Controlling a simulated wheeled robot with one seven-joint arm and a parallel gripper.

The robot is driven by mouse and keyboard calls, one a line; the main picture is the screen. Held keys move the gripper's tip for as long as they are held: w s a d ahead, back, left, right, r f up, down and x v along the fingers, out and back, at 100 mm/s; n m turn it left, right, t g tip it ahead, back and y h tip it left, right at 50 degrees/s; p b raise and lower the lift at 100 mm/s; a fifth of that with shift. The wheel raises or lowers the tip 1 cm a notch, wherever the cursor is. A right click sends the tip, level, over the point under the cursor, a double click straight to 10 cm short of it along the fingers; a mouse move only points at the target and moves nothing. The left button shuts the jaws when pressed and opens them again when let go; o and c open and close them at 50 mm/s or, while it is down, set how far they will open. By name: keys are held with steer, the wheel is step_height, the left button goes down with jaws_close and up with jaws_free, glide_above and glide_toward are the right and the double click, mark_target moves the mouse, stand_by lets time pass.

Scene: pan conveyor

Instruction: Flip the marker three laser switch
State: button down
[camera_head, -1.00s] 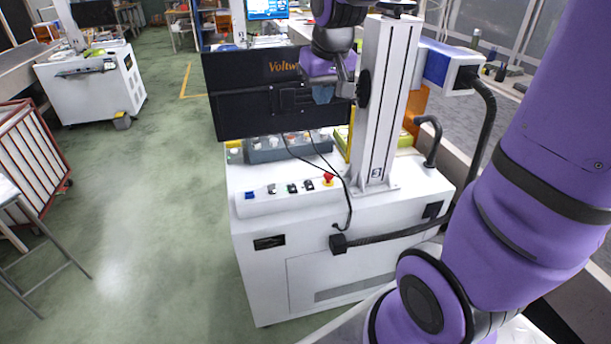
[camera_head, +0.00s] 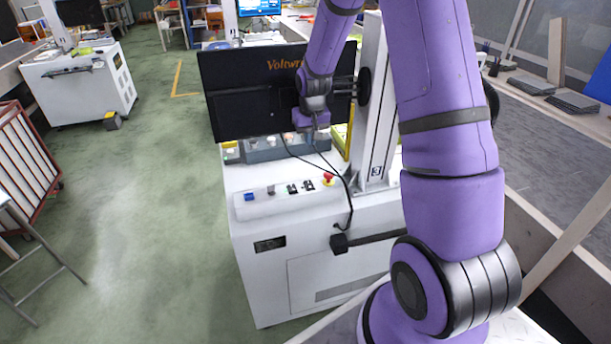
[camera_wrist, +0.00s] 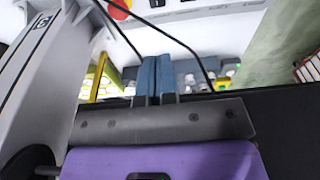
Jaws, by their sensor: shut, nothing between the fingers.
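The marker three laser is a white cabinet (camera_head: 262,285) with a column (camera_head: 372,120) labelled "3". Its sloped front panel (camera_head: 285,206) carries a blue switch (camera_head: 249,196), a small knob or key (camera_head: 271,190), black switches (camera_head: 300,187) and a red mushroom button (camera_head: 328,178). Which switch is the laser's I cannot read. My gripper (camera_head: 313,122) is above the cabinet, in front of the monitor and behind the panel, apart from the switches. In the wrist view its blue-grey fingers (camera_wrist: 156,65) are together and empty. The red button (camera_wrist: 119,8) and a black switch (camera_wrist: 157,3) show at that view's top edge.
A black monitor (camera_head: 235,95) stands just behind my gripper. Black cables (camera_head: 345,205) hang over the panel's right side. A grey box with knobs (camera_head: 262,150) sits behind the panel. Green floor is free to the left, with a red-framed cart (camera_head: 35,165) beyond.

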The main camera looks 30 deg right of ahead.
mark_target(307, 181)
steer(key=shift+w+d+f, duration=0.15)
steer(key=shift+w+f, duration=0.1)
steer(key=shift+f, duration=0.3)
steer(key=shift+w+d+f, duration=0.2)
steer(key=shift+w+f, duration=0.05)
steer(key=shift+f, duration=0.3)
steer(key=shift+w+d+f, duration=0.15)
steer(key=shift+w+f, duration=0.1)
steer(key=shift+f, duration=0.3)
steer(key=shift+f, duration=0.1)
steer(key=f, duration=0.4)
steer(key=w+f, duration=0.1)
steer(key=f, duration=0.8)
steer(key=shift+w+d+f, duration=0.2)
steer(key=shift+w+f, duration=0.1)
steer(key=shift+f, duration=0.05)
